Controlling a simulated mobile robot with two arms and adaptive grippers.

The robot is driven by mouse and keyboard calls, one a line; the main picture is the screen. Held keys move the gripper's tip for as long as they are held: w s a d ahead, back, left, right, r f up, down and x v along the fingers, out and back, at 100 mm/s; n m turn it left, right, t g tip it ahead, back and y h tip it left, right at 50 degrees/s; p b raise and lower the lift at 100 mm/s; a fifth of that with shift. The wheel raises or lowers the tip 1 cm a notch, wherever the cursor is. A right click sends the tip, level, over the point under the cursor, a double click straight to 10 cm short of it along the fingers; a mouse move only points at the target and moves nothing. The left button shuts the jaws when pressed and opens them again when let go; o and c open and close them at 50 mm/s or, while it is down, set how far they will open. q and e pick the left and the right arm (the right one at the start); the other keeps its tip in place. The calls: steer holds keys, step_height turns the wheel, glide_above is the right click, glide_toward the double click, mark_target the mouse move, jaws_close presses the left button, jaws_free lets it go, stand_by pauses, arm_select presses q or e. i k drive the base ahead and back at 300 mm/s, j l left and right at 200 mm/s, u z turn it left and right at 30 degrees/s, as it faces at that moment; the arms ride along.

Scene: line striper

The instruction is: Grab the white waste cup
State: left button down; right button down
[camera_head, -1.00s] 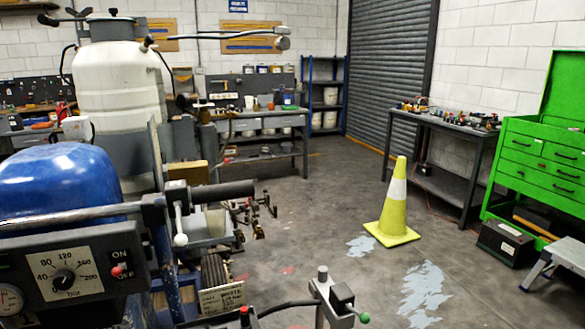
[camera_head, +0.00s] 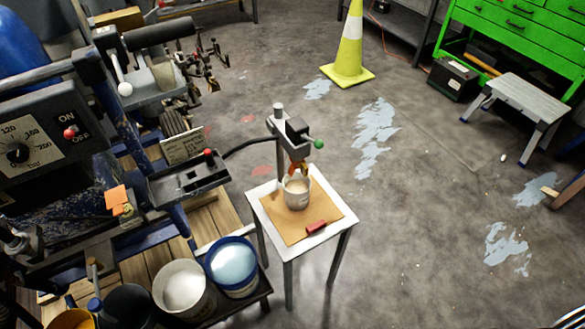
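A small white cup (camera_head: 297,192) stands upright on a brown sheet (camera_head: 318,218) on top of a small white table (camera_head: 262,192). An orange-tipped nozzle (camera_head: 297,166) on a clamp stand hangs directly over the cup's mouth. The cup appears to hold something pale; I cannot tell what. A red block (camera_head: 316,227) lies on the sheet in front of the cup. Neither of my grippers shows in the head view.
The blue line striper with its ON/OFF panel (camera_head: 37,145) fills the left. A white bucket (camera_head: 183,287) and a blue-rimmed bucket (camera_head: 231,265) stand left of the table. A yellow cone (camera_head: 349,50) and grey step stool (camera_head: 517,98) stand beyond. Floor right of the table is open.

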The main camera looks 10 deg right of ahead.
mark_target(297, 189)
steer(key=k+j+u, duration=0.1)
steer(key=j, duration=0.3)
steer(key=k+j+u, duration=0.15)
steer(key=j, duration=0.3)
steer(key=k+j+u, duration=0.1)
steer(key=j, duration=0.35)
steer(key=k+j+u, duration=0.1)
steer(key=j, duration=0.35)
steer(key=k, duration=0.1)
